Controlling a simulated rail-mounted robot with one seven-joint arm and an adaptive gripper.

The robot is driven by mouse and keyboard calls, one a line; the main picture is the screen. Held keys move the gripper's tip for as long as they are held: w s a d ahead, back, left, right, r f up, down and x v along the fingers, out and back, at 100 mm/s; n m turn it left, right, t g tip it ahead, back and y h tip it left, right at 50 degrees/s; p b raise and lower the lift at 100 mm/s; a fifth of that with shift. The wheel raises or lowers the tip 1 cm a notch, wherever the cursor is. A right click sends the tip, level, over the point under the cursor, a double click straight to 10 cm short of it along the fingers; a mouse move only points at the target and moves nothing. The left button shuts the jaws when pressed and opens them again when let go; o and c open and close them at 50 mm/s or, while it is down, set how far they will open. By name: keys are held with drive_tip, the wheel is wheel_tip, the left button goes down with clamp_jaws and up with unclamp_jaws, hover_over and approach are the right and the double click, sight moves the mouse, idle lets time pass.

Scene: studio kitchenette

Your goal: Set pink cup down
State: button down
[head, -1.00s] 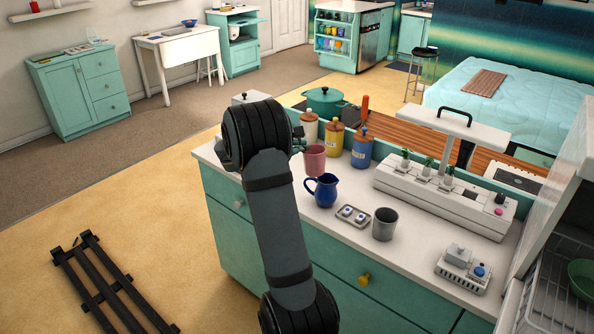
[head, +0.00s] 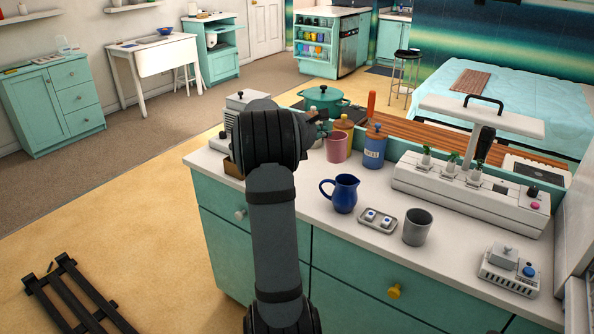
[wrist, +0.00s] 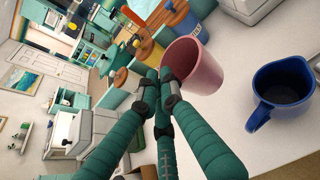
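The pink cup (head: 337,147) is near the back of the white counter in the head view, in front of the yellow canister and left of the blue one. My gripper (head: 318,127) is at its upper left side. In the wrist view, the green fingers of my gripper (wrist: 164,80) are drawn together at the near side of the pink cup (wrist: 196,68), and appear shut on it. The fingers hide the exact grip. The cup looks upright in the head view; I cannot tell whether its base touches the counter.
A blue pitcher (head: 344,194) stands in front of the cup, with a small tray (head: 378,220) and a grey cup (head: 417,227) to its right. The blue canister (head: 374,147) and yellow canister (head: 344,122) are close behind. Bare counter lies left of the pitcher.

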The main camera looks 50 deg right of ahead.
drive_tip(key=w+f, duration=0.3)
drive_tip(key=w+f+p, duration=0.1)
drive_tip(key=w+f, duration=0.2)
drive_tip(key=w, duration=0.1)
drive_tip(key=w+d+f, duration=0.1)
drive_tip(key=w+f, duration=0.2)
drive_tip(key=f, duration=0.1)
drive_tip(key=shift+w+f, duration=0.1)
drive_tip(key=shift+w, duration=0.05)
drive_tip(key=shift+a, duration=0.1)
drive_tip(key=c, duration=2.4)
unclamp_jaws()
drive_tip(key=shift+f, duration=0.15)
drive_tip(key=o, duration=0.5)
drive_tip(key=shift+c, duration=0.2)
